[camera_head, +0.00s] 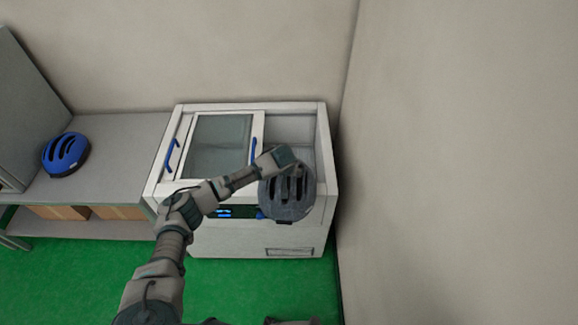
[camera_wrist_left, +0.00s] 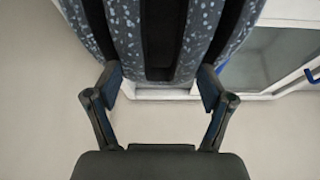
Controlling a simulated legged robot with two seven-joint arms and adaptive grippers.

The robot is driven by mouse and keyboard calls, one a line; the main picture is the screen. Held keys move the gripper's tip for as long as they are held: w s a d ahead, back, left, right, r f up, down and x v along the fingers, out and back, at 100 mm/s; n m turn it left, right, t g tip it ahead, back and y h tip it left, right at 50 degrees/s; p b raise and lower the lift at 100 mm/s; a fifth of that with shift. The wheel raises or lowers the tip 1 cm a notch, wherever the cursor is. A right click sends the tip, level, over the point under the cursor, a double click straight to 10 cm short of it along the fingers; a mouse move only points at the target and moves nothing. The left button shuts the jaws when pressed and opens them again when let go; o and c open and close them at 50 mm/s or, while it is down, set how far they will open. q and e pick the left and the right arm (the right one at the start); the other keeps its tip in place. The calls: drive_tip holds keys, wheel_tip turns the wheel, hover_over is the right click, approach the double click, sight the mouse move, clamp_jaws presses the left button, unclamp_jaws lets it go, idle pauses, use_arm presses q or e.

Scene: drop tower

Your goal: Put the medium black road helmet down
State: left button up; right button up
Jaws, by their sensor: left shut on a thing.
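A dark grey-black helmet (camera_head: 287,200) with light specks and long vents hangs over the front right part of a white chest freezer. My left gripper (camera_head: 283,164) is shut on the helmet near its far edge. In the left wrist view the speckled helmet (camera_wrist_left: 124,28) fills the top middle, and the fingers of my left gripper (camera_wrist_left: 160,80) press on it from both sides. The helmet covers part of the freezer's front rim and its open right side. My right gripper is not clearly shown.
The white freezer (camera_head: 308,238) has a sliding glass lid (camera_head: 212,135) over its left part; its right part (camera_head: 290,130) is open. A blue helmet (camera_head: 66,154) sits on a grey shelf (camera_head: 120,140) at left, above cardboard boxes (camera_head: 118,212). A wall stands close at right.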

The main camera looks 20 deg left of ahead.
use_arm(q)
drive_tip(key=s+f, duration=0.1)
drive_tip(key=s, duration=0.5)
drive_tip(key=s+a+f+m, duration=0.1)
drive_tip(key=s, duration=0.5)
drive_tip(key=s+f+m, duration=0.1)
drive_tip(key=s, duration=0.6)
drive_tip(key=shift+a+f+h, duration=0.25)
drive_tip(key=shift+f+h, duration=0.15)
